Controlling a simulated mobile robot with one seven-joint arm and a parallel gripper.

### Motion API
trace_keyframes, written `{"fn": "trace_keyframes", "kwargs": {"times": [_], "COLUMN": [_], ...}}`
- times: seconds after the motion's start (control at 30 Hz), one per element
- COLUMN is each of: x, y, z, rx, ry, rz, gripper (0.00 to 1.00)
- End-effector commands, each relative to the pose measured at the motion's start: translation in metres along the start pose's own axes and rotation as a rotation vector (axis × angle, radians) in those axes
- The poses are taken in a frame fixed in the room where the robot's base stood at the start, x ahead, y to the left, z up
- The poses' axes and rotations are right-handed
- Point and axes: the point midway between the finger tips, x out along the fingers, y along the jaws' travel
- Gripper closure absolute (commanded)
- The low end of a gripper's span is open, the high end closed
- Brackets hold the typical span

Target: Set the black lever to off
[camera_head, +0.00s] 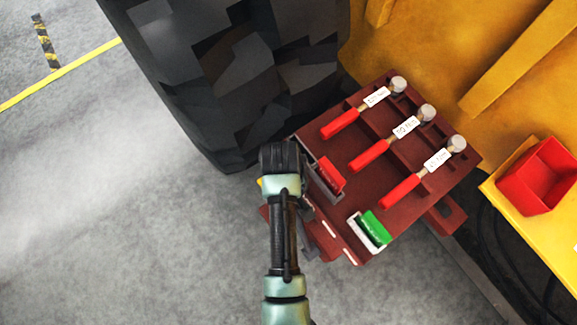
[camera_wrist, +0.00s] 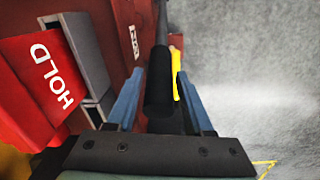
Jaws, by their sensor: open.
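In the wrist view the black lever (camera_wrist: 160,82) is a thick dark bar with a rounded near end. It lies between the two blue fingers of my gripper (camera_wrist: 160,74), which are open with a finger on either side of it. Whether either finger touches it I cannot tell. A small white label (camera_wrist: 133,42) is on the dark red panel (camera_wrist: 128,15) to its left; its text is too small to read. In the head view my arm hides the lever and my fingers at the panel's left edge.
A red HOLD block (camera_wrist: 52,85) in a grey frame is close left of my gripper; it also shows in the head view (camera_head: 332,173). The panel has a green block (camera_head: 375,227) and several red handles (camera_head: 370,154). A red bin (camera_head: 538,178) stands right.

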Motion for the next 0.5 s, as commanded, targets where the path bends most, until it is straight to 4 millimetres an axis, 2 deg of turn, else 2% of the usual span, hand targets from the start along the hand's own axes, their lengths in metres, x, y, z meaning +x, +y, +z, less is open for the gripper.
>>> {"fn": "trace_keyframes", "kwargs": {"times": [0.13,0.43,0.47,0.5], "x": [0.0118,0.0139,0.0139,0.0138], "y": [0.0002,0.0004,0.0003,0.0003], "z": [-0.0001,-0.0005,-0.0005,-0.0005], "rx": [0.001,0.001,0.0,0.0], "ry": [0.0,0.002,0.002,0.002], "rz": [0.0,0.001,0.001,0.001], "gripper": [0.48,0.48,0.5,0.57]}}
